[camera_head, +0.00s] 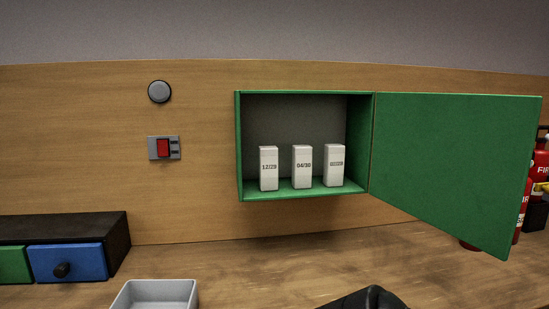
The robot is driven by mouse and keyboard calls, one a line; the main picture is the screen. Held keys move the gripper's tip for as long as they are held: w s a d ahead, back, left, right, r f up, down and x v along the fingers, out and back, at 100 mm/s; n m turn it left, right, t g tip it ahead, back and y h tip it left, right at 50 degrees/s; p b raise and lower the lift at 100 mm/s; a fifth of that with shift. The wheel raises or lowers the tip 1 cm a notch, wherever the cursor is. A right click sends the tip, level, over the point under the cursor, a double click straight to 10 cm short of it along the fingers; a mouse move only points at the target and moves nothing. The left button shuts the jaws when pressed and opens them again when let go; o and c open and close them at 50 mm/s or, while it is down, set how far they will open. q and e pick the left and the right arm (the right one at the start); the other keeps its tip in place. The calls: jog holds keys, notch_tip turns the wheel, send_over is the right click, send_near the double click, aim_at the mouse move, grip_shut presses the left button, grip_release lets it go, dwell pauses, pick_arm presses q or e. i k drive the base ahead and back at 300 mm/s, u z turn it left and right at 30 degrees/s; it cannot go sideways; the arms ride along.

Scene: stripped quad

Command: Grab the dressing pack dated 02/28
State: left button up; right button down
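Three white upright packs stand in a row on the floor of an open green wall cabinet (305,194). The left pack (269,177) has a label that reads 12/28. The middle pack (302,177) reads 04/30. The right pack (334,174) has a smaller printed label that I cannot read. No pack in view legibly shows 02/28. A black shape at the bottom edge, right of centre, looks like part of my arm. I see no gripper fingers there or near the packs.
The cabinet's green door (450,160) is swung open to the right. Red extinguishers (540,165) stand behind its far edge. A grey tray (155,293) and a black drawer unit with a blue drawer (85,261) are at left. A red switch (162,148) and round grey button (159,92) are on the wall.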

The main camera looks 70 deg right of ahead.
aim_at(334, 153)
jog(key=u, duration=0.95)
jog(key=k, duration=2.4)
jog(key=z, duration=1.25)
jog(key=k, duration=1.05)
jog(key=u, duration=1.35)
jog(key=i, duration=0.65)
jog(key=z, duration=0.85)
jog(key=i, duration=1.3)
jog(key=z, duration=1.65)
jog(key=i, duration=0.3)
jog(key=z, duration=0.2)
